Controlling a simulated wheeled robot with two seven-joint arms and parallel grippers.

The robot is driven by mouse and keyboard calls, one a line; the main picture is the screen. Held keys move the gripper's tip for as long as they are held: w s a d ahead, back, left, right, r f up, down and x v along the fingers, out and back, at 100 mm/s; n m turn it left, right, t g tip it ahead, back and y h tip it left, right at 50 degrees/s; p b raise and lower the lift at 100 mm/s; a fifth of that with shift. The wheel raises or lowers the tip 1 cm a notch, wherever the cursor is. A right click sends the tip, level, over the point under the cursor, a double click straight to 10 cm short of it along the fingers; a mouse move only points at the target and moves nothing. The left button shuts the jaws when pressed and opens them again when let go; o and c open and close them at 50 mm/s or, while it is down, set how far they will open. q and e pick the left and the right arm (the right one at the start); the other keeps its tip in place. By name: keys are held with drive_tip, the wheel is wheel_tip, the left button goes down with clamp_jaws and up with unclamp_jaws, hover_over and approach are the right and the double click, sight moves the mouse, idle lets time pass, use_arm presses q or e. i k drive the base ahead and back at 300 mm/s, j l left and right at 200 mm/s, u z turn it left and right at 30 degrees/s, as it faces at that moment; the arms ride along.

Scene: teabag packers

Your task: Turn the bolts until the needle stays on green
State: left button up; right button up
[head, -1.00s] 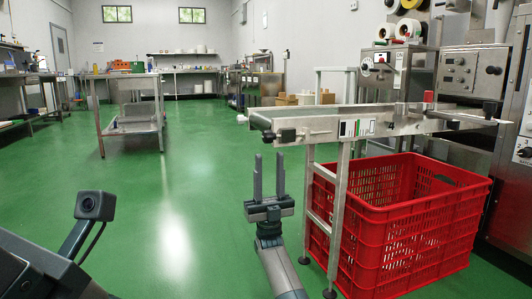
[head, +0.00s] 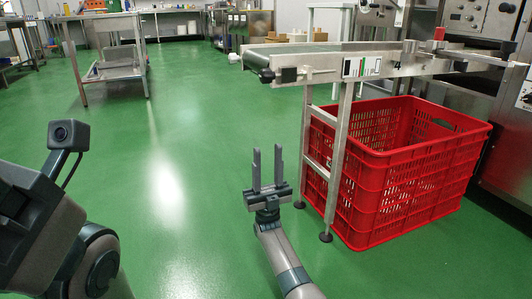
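The conveyor (head: 320,62) has a metal side rail with a small white panel (head: 361,67) that carries green, red and black marks. No needle can be made out on it at this size. Dark knob-like ends (head: 289,74) sit at the rail's left end; I cannot tell whether they are the bolts. My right gripper (head: 267,151) points up in front of the conveyor, to the left of its legs and below the belt in the picture. Its two fingers are apart with nothing between them. Of my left arm only links show at the lower left; its gripper is out of view.
A red crate (head: 400,185) stands on the floor under the conveyor, behind its metal legs (head: 337,160). Machine cabinets (head: 480,25) stand at the right. A metal table (head: 108,50) stands at the back left. The green floor (head: 180,180) between is clear.

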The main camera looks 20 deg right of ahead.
sight(266, 75)
drive_tip(key=k+j, duration=0.35)
drive_tip(key=j, duration=0.2)
drive_tip(key=k+j, duration=0.35)
drive_tip(key=j, duration=0.15)
